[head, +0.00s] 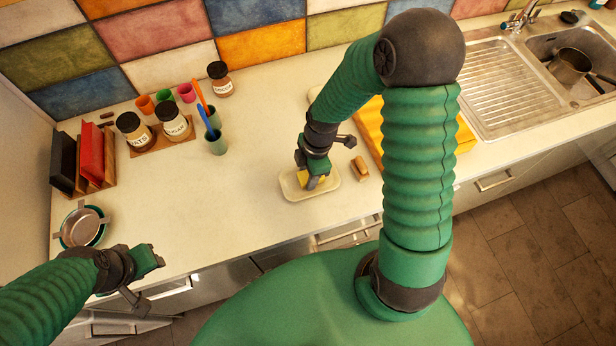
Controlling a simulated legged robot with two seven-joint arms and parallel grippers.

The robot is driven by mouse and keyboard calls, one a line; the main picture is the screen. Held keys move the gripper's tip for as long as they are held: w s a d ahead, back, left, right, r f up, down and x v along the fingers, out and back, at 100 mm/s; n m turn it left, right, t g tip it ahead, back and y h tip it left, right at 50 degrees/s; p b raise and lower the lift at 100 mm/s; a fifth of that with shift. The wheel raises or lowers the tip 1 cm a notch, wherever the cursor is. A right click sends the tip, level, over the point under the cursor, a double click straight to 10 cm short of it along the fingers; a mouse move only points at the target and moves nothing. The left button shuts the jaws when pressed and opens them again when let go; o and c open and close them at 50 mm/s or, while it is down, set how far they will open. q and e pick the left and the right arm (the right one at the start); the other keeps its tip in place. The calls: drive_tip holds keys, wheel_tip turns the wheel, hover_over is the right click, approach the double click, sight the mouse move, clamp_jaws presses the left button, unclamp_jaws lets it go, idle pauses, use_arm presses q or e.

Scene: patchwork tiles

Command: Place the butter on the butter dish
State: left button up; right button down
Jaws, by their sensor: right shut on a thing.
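The butter dish (296,193) is a shallow, cream-coloured tray on the counter near its front edge. My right gripper (314,178) points down over the dish and is shut on the yellow butter (312,184). The butter is inside the dish outline, partly hidden by the fingers; I cannot tell whether it touches the dish floor. My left gripper (148,270) is at the lower left, over the counter's front edge, away from the butter. I cannot tell how far apart its fingers are.
A small brown block (360,168) lies right of the dish, and a yellow board (368,130) is behind my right arm. Jars (174,120), a utensil cup (215,140) and bowls (83,227) stand to the left. The counter between them and the dish is clear.

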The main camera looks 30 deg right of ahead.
drive_tip(key=shift+a+f, duration=0.1)
drive_tip(key=shift+a, duration=0.2)
drive_tip(key=c, duration=1.1)
unclamp_jaws()
drive_tip(key=shift+d, duration=0.1)
drive_tip(key=shift+d+r, duration=0.1)
drive_tip(key=shift+r, duration=0.2)
wheel_tip(320, 180, up, 12)
drive_tip(key=d+f, duration=0.1)
drive_tip(key=s+a+m, duration=0.1)
drive_tip(key=m, duration=0.4)
drive_tip(key=s+a+m+t+h, duration=0.1)
drive_tip(key=s+a+m, duration=0.1)
drive_tip(key=m, duration=0.3)
drive_tip(key=s+a+f+m+t, duration=0.1)
drive_tip(key=a+m, duration=0.1)
drive_tip(key=m, duration=0.3)
drive_tip(key=shift+s+h, duration=0.2)
drive_tip(key=shift+h, duration=0.1)
